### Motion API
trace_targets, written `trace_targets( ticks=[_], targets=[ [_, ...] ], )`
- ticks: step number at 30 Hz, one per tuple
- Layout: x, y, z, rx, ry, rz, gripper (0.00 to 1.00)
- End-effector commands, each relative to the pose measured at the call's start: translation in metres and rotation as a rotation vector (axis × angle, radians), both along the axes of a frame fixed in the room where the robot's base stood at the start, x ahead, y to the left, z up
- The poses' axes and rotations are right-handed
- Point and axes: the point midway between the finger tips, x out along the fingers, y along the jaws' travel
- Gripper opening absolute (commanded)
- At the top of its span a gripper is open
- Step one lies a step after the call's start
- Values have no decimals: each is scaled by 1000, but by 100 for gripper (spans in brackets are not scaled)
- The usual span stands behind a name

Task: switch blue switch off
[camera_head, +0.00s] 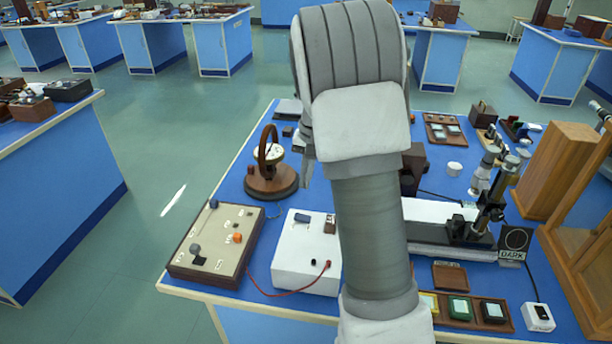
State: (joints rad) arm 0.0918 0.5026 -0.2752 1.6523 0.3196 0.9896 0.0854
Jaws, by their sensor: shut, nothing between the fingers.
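A beige panel box (222,225) with dark sides lies at the front left of the near blue bench. It carries a small blue switch-like piece (214,203) near its back edge, an orange knob (237,238) and a grey ball-topped lever (195,248). A white box (296,262) to its right also has a small dark-blue part (302,217) on top. Which blue part is the switch, and its on or off position, I cannot tell. My gripper (307,172) shows only in part, left of my arm, above the bench behind the white box. It is shut and empty.
A round wooden stand with a ring (270,175) stands behind the beige box. A red cable (290,293) runs between the boxes. Right of my arm are a microscope-like instrument (475,225), a tray of coloured blocks (462,308) and a wooden frame (560,170). Floor left of the bench is clear.

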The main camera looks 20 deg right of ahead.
Motion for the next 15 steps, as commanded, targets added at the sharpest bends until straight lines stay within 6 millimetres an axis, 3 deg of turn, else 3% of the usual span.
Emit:
trace_targets(
  ticks=[6, 15],
  targets=[
    [3, 6, -50, 1, 5, 0, 0],
    [7, 11, -91, 1, 2, 0, 0]
  ],
)
